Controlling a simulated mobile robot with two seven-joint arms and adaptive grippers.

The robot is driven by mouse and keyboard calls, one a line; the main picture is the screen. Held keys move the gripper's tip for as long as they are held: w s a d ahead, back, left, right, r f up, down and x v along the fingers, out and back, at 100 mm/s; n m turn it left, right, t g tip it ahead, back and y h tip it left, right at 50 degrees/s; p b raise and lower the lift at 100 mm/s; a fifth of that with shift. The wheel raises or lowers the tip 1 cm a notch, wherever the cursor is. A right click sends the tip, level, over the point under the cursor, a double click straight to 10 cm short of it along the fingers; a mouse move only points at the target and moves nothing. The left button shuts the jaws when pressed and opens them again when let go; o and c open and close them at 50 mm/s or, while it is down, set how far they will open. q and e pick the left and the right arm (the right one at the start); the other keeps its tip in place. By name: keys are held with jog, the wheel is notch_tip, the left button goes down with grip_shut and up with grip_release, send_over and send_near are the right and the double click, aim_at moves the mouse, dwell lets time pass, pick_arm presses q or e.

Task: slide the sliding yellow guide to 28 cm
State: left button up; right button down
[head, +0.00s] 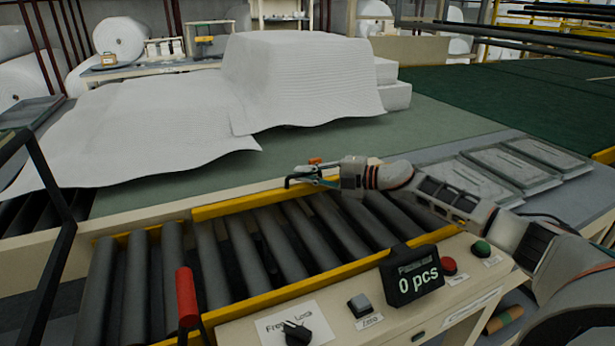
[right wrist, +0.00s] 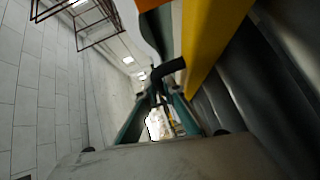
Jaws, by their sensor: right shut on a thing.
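The sliding yellow guide (head: 235,204) is a long yellow bar along the far side of the roller conveyor. In the right wrist view the yellow bar (right wrist: 212,40) runs close beside the teal fingers (right wrist: 160,105), and orange shows at the top edge. I cannot read any centimetre scale. My left gripper is not in view.
The rollers (head: 240,250) are empty. A control panel with a display (head: 411,275) reading "0 pcs" and a red-handled lever (head: 187,297) stand in front. White wadding (head: 300,80) lies on the green table behind. Grey flat trays (head: 500,170) lie at the right.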

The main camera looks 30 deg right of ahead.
jog(key=shift+s, duration=0.15)
jog(key=c, duration=2.4)
grip_release()
jog(key=shift+v, duration=6.1)
